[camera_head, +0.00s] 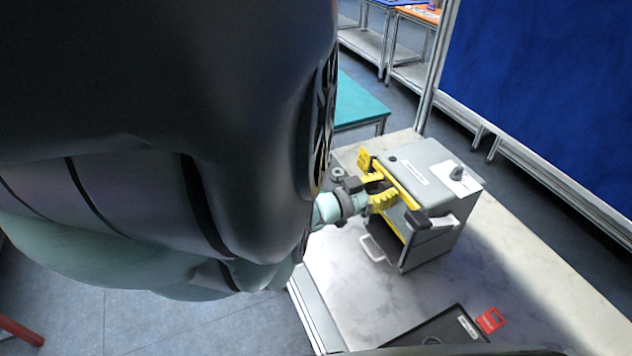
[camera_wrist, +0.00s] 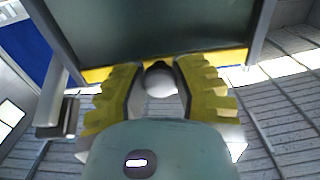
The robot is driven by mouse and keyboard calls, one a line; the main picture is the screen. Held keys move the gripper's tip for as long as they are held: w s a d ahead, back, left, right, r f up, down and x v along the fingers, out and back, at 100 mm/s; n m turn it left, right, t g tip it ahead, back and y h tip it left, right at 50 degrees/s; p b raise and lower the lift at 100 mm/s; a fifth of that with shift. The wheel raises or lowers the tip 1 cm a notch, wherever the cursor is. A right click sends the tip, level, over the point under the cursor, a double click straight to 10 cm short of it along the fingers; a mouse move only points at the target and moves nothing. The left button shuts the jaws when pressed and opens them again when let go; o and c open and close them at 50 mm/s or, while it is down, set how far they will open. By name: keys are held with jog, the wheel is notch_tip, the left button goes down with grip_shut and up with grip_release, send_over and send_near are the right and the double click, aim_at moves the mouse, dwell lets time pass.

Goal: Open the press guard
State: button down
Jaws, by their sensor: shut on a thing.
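The press (camera_head: 432,166) is a grey box on a pale marble-look table. Its guard (camera_head: 402,187) has a yellow edge and shows at the front of the box, partly hidden by my gripper (camera_head: 380,192). In the wrist view the guard is a dark panel (camera_wrist: 160,32) with a yellow strip along its near edge. A round pale knob (camera_wrist: 160,82) sits at that edge, between the two yellow ribbed fingers of my gripper (camera_wrist: 160,88). The fingers are shut on the knob. How far the guard stands open is hard to tell.
A pale handle (camera_head: 373,250) sticks out at the front of the press, low down. A black tray (camera_head: 440,328) and a red item (camera_head: 490,320) lie near the table's front. Bare tabletop (camera_head: 520,285) lies to the right. A blue panel (camera_head: 545,95) stands behind.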

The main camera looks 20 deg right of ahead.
jog(key=c, duration=0.6)
grip_release()
jog(key=shift+s+a+f, duration=0.1)
jog(key=shift+a+f, duration=0.1)
jog(key=shift+a, duration=0.4)
jog(key=a, duration=1.1)
jog(key=shift+s+r, duration=0.15)
jog(key=shift+s, duration=0.15)
jog(key=shift+d, duration=0.1)
